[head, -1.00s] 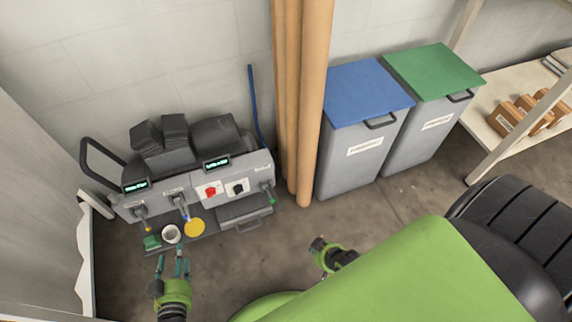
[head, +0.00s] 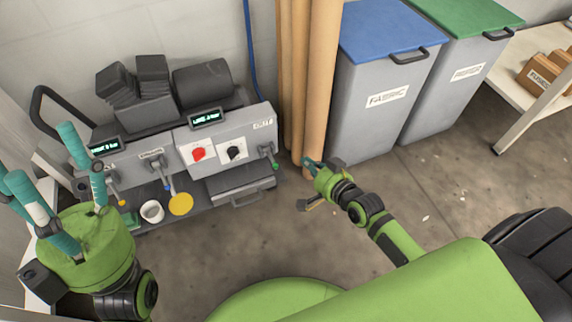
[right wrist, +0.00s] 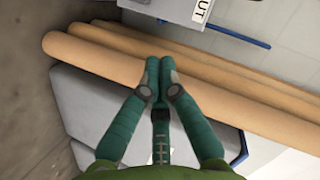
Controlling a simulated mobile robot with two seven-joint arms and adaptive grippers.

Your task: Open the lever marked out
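The grey press (head: 185,150) stands at the wall, left of centre. The lever marked OUT (head: 268,154) is on its right end, below the OUT label (head: 264,124), and hangs down to a green tip. My right gripper (head: 309,163) is right of this lever and apart from it, in front of the brown pipes. In the right wrist view its fingers (right wrist: 160,62) are together with nothing seen between them. The OUT label (right wrist: 203,11) is at that view's top edge. My left gripper (head: 42,160) is open and empty, fingers up, left of the press.
Brown vertical pipes (head: 318,85) stand just right of the press. Bins with blue (head: 385,28) and green (head: 465,18) lids stand farther right. A white cup (head: 152,211) and yellow disc (head: 181,204) sit at the press front. The floor before it is mostly clear.

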